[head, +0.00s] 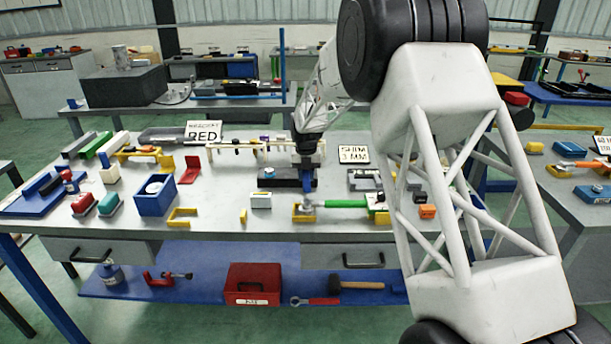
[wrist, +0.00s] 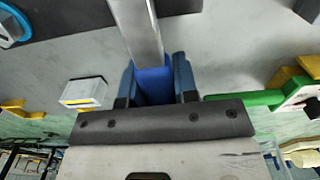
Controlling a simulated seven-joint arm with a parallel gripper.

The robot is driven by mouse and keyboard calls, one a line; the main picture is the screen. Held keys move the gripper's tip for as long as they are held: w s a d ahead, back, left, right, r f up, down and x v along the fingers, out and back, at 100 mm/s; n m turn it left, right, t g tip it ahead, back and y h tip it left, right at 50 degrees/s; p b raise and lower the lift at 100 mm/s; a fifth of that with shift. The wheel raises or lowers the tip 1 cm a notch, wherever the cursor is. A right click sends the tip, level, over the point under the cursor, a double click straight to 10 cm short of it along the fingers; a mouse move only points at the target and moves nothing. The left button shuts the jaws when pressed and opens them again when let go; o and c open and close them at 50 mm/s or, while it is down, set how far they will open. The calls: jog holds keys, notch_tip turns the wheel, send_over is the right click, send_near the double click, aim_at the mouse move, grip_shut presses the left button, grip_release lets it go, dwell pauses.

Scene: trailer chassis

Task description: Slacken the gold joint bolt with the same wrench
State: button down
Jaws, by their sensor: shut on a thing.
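My gripper (head: 307,178) is over the middle of the table, just right of a dark block (head: 279,183) with a blue ring. In the wrist view its two fingers (wrist: 154,88) are shut on the blue handle of a tool (wrist: 153,75). The tool's flat grey metal shaft runs away from the gripper, and its far end is out of frame. I cannot confirm it is the wrench. I cannot make out the gold joint bolt.
Orange and black blocks (head: 427,211) lie to the right. A rail (head: 240,148) and label cards (head: 204,131) stand behind.

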jog(key=shift+a+m, duration=0.2)
jog(key=shift+m, duration=0.1)
dwell(0.5)
jog(key=shift+r, duration=0.25)
jog(key=shift+r, duration=2.8)
jog(key=shift+d, duration=0.1)
jog(key=s+d+r+m, duration=0.1)
jog(key=d+r+m, duration=0.2)
jog(key=d+m, duration=0.6)
jog(key=s+d+r+m, duration=0.1)
jog(key=d+r+m, duration=0.2)
jog(key=d+m, duration=0.6)
jog(key=m, duration=1.7)
jog(key=shift+s+d+r+m, duration=0.2)
jog(key=shift+s+r+m, duration=0.1)
jog(key=shift+m, duration=0.1)
